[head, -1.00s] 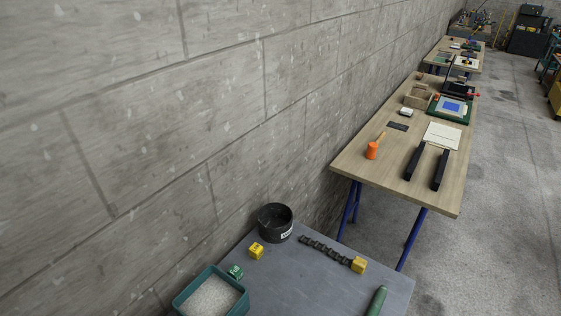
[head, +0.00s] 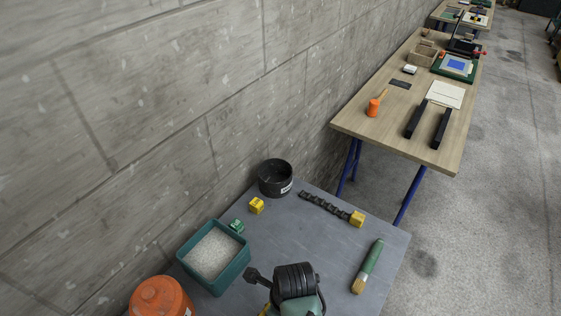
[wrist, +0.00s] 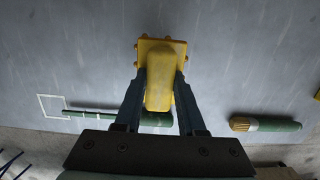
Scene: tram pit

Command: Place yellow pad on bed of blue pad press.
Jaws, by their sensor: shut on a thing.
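In the wrist view my gripper (wrist: 160,80) is shut on the yellow pad (wrist: 160,52), with one dark finger on each side of its raised, rounded middle. Its wider plate has small knobs along the edges. I cannot tell whether it touches the grey table below. In the head view the gripper cannot be made out clearly. On the wooden table, a green-based device (head: 455,66) carries a blue panel, with dark parts and a red handle behind. I cannot tell whether this is the blue pad press.
A block wall (head: 150,120) borders the left. Bare floor lies right.

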